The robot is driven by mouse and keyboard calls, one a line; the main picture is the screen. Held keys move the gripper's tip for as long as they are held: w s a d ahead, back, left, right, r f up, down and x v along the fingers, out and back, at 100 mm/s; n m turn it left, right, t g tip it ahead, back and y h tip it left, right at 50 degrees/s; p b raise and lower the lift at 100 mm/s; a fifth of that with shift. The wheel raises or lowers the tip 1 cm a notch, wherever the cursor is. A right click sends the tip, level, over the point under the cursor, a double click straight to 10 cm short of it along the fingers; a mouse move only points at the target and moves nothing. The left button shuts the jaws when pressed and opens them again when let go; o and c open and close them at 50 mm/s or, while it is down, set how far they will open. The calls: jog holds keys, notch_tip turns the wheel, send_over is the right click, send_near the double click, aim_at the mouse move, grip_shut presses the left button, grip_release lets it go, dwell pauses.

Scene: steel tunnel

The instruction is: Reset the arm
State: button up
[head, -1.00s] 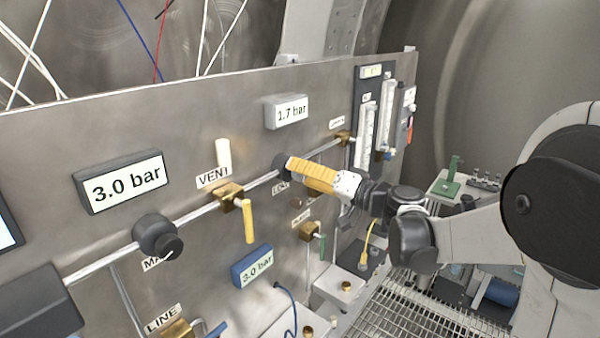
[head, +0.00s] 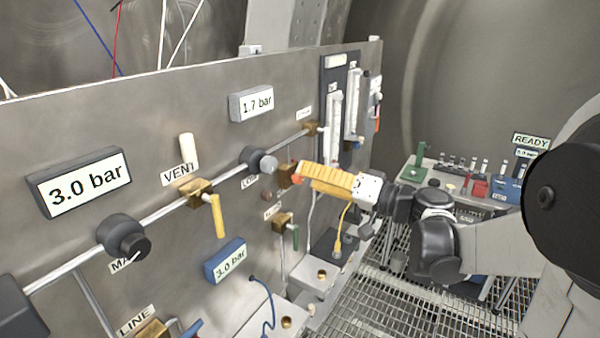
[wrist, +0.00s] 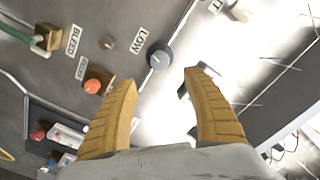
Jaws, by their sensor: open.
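My gripper (head: 303,176) has yellow ribbed fingers and is in front of the right half of the steel panel. In the wrist view my gripper (wrist: 158,85) is open, with nothing between its fingers. The grey LOW knob (head: 262,161) is just left of the fingertips in the head view. It also shows in the wrist view (wrist: 160,55), beyond the gap between the fingertips and apart from them. A red-orange knob (wrist: 95,86) is beside the left finger in the wrist view.
The panel also carries the MAIN knob (head: 127,238), the yellow VENT lever (head: 217,215), a 3.0 bar display (head: 82,182) and a 1.7 bar display (head: 251,104). A bench with a green stand (head: 418,165) is behind my arm. Grating floor (head: 375,300) lies below.

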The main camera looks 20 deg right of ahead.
jog(key=s+a+f+g+h+b, duration=0.3)
jog(key=s+a+f+g+b, duration=0.3)
jog(key=a+f, duration=0.6)
jog(key=s+d+f+n+h+b, duration=0.1)
jog(key=s+d+f+h+b, duration=0.1)
jog(key=s+f, duration=0.5)
jog(key=s+d+f+n+g+h+b, duration=0.1)
jog(key=s+d+f+h+b, duration=0.2)
jog(key=s+f+h, duration=0.2)
notch_tip(320, 180, down, 2)
jog(key=shift+s+h+b, duration=0.3)
jog(key=shift+s+b, duration=0.05)
jog(key=shift+s, duration=0.75)
jog(key=shift+g, duration=0.3)
